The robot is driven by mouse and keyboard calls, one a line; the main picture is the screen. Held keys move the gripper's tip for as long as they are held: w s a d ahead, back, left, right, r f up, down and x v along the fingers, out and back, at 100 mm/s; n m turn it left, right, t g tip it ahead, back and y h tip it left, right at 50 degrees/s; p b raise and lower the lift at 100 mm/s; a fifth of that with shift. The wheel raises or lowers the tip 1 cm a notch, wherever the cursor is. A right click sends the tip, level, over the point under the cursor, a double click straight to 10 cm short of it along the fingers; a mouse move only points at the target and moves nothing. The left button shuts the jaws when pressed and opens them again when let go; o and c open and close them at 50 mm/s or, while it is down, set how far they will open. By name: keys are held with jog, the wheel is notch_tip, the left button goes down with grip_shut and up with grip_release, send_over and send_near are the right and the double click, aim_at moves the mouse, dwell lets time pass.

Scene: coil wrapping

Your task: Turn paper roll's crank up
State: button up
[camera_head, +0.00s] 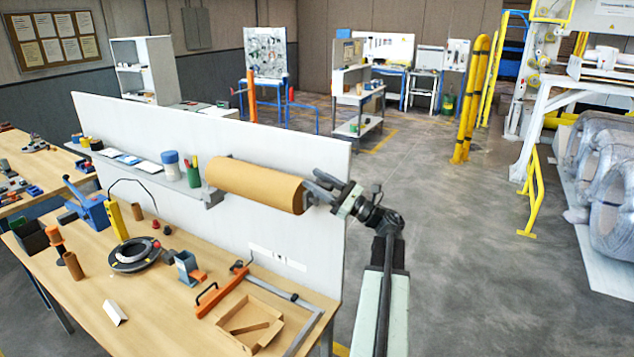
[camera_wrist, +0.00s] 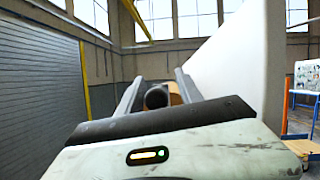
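The brown paper roll (camera_head: 255,184) lies level along the white upright panel behind the workbench. My gripper (camera_head: 318,188) is at the roll's right end, with my arm rising from below. In the wrist view, a dark round knob (camera_wrist: 156,97), seemingly the crank's handle, sits between the two fingers of my gripper (camera_wrist: 155,92). The fingers are apart, and a gap shows on the knob's right, where a bit of the brown roll (camera_wrist: 174,90) appears behind. The rest of the crank is hidden by my gripper, so I cannot tell its angle.
A shelf (camera_head: 150,175) with cups is left of the roll. Below is the wooden bench (camera_head: 160,300) with a black coil (camera_head: 134,255) and tools. Open floor lies right.

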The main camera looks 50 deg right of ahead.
aim_at(331, 190)
jog(key=b+v, duration=0.3)
jog(key=v, duration=0.4)
jog(key=shift+s+f, duration=0.2)
jog(key=shift+f, duration=0.05)
jog(key=shift+s+d, duration=0.1)
jog(key=shift+s, duration=0.05)
